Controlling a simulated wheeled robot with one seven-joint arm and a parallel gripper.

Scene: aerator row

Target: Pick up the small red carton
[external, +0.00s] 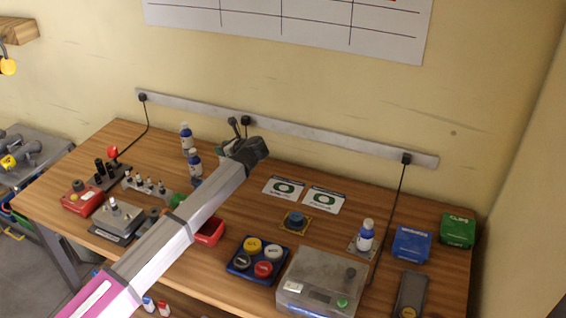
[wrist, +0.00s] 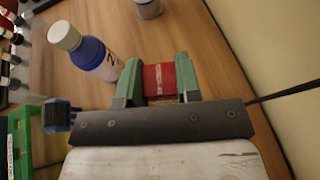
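The small red carton (wrist: 158,79), with white print on its face, is between the green fingers of my gripper (wrist: 160,82) in the wrist view. The fingers meet its left and right sides with no gap that I can see. My gripper also shows in the external view (external: 246,152), over the back of the wooden table near the wall. The carton is hidden there. I cannot tell whether it touches the table.
A white-capped blue bottle (wrist: 95,52) stands close left of my gripper in the wrist view. A second bottle (wrist: 148,8) is beyond. Two printed cards (external: 284,187) lie right of my gripper. A blue tray (external: 232,264) and a scale (external: 312,288) are nearer the front.

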